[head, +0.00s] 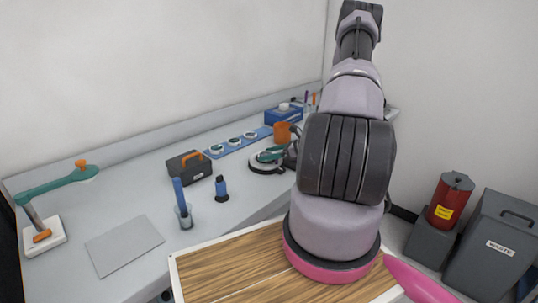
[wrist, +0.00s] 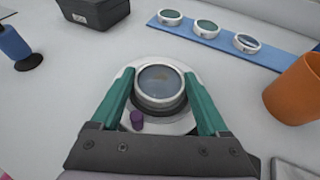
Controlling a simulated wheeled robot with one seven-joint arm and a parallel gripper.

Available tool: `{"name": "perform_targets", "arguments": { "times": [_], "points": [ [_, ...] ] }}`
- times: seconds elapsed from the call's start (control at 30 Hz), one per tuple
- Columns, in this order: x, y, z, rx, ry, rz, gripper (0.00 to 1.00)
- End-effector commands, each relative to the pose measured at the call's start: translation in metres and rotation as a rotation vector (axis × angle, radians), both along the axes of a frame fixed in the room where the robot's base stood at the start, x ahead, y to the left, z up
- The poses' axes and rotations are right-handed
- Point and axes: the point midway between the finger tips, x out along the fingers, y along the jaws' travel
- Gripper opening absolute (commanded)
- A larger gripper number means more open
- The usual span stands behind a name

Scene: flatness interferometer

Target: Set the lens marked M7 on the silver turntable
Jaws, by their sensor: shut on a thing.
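My gripper (wrist: 158,74) has two green fingers, shut on a round lens (wrist: 161,82) with a pale rim and bluish glass. No mark on this lens is readable. The lens is over the silver turntable (wrist: 172,127), within its outline in the wrist view; I cannot tell whether it touches the top. A purple knob (wrist: 137,119) shows at the turntable's near left side. In the head view the turntable (head: 258,167) stands on the bench, partly hidden by my gripper (head: 273,154) and arm.
A blue strip (wrist: 230,42) with three other lenses lies behind. An orange mug (wrist: 296,92) stands to the right and a black box (wrist: 92,12) to the back left.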

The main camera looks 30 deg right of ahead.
Motion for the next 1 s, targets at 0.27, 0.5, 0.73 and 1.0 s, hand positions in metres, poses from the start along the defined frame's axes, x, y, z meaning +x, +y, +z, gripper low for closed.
{"name": "perform_targets", "arguments": {
  "times": [0.27,0.5,0.73,1.0],
  "points": [
    [0.0,0.0,-0.001,0.0,-0.002,-0.001,0.1],
    [0.0,0.0,-0.009,-0.001,0.0,0.0,0.1],
    [-0.001,0.0,-0.016,-0.006,0.004,0.002,0.1],
    [-0.002,0.0,-0.017,-0.007,0.007,0.002,1.0]
  ]
}}
